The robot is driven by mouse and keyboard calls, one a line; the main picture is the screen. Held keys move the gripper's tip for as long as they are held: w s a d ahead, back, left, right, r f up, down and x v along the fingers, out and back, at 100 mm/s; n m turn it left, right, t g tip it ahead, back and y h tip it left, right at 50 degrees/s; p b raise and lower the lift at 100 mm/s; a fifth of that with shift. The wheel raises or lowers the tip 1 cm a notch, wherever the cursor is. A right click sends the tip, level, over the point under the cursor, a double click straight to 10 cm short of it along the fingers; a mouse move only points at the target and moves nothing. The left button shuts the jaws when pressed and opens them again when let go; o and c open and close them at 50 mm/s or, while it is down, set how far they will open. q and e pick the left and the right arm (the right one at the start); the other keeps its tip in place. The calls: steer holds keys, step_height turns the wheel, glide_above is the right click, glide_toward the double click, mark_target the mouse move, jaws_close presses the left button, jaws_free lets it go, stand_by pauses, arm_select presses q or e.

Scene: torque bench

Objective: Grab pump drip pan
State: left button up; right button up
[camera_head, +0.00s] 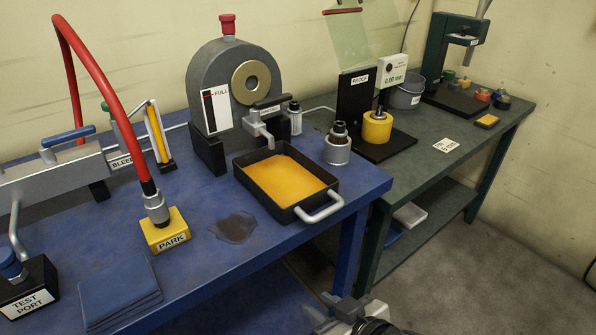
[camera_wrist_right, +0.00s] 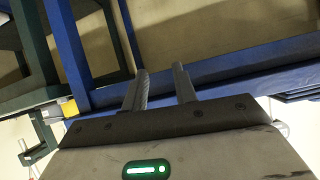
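The pump drip pan (camera_head: 263,196) is a black rectangular tray holding orange-yellow liquid. It sits level on the blue bench below the pump's spout, with its pale loop handle (camera_head: 322,208) facing the front right edge. My right gripper (camera_head: 330,302) shows at the bottom of the head view, in front of the bench and below the handle, apart from the pan. In the right wrist view its two fingers (camera_wrist_right: 160,88) stand apart with nothing between them. The pan does not show clearly in that view. My left gripper is in neither view.
The grey pump (camera_head: 222,80) stands behind the pan. A dark puddle (camera_head: 233,227) lies left of it, near a yellow PARK block (camera_head: 166,232) with a red hose. A small metal cylinder (camera_head: 337,150) stands behind right. A green bench (camera_head: 470,150) adjoins on the right.

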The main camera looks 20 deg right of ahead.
steer(key=w+r, duration=0.4)
steer(key=r, duration=0.5)
steer(key=n+t+p, duration=0.1)
steer(key=t+p, duration=0.1)
glide_toward(264, 192)
steer(key=w, duration=0.3)
steer(key=shift+a+f+y, duration=0.15)
steer(key=shift+f+y, duration=0.25)
steer(key=shift+x, duration=3.15)
steer(key=shift+f, duration=0.1)
steer(key=shift+s, duration=0.1)
jaws_close()
steer(key=shift+p, duration=0.3)
